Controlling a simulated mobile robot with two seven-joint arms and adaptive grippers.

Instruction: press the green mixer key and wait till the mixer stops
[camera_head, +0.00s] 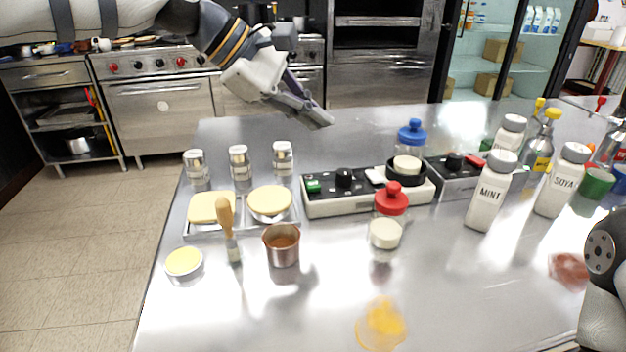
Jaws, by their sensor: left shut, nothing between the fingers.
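The mixer (333,205) is a low white unit with a black top on the steel table, right of the middle. Its green key (313,186) is at its left end, beside a black knob (345,177). A dark bowl (406,176) with pale contents sits at its right end. I cannot tell whether the mixer is running. My left gripper (322,121) is shut and empty. It hangs in the air above and behind the green key, apart from it. Part of my right arm shows at the right edge; its gripper is out of the picture.
A red-lidded jar (387,232) stands close in front of the mixer, and a blue-lidded bottle (411,138) behind it. Metal-topped shakers (283,158) stand to its left. White bottles (487,195) are at right. A copper-coloured cup (282,248) stands front left.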

